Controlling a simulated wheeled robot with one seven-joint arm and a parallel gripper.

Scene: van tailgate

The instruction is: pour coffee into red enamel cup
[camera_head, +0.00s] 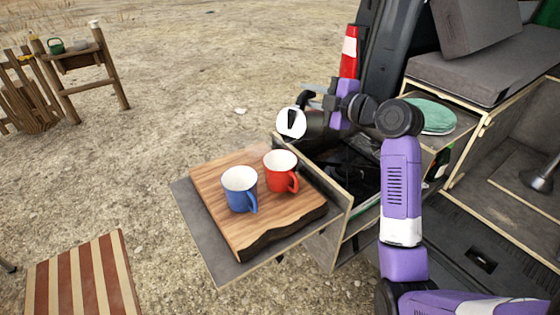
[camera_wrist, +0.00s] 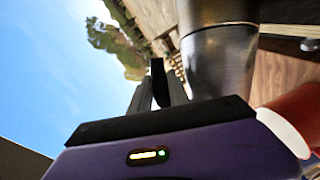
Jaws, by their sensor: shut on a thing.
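The red enamel cup (camera_head: 281,176) stands upright on a wooden board, its handle to the lower right. Its white inside looks empty. A blue cup (camera_head: 238,190) stands left of it. My gripper (camera_head: 327,103) is shut on the coffee pot (camera_head: 313,124), just above and right of the red cup in the head view. The pot is tilted, with a pale round end toward the left; no coffee stream shows. In the wrist view, the pot's metal body (camera_wrist: 222,65) is beside my fingers (camera_wrist: 165,88), and part of the red cup (camera_wrist: 295,115) shows at lower right.
The wooden board (camera_head: 270,222) rests on a grey pull-out shelf (camera_head: 200,222). An open drawer (camera_head: 350,170) lies right of it, under my arm. A striped stool (camera_head: 85,278) is at lower left.

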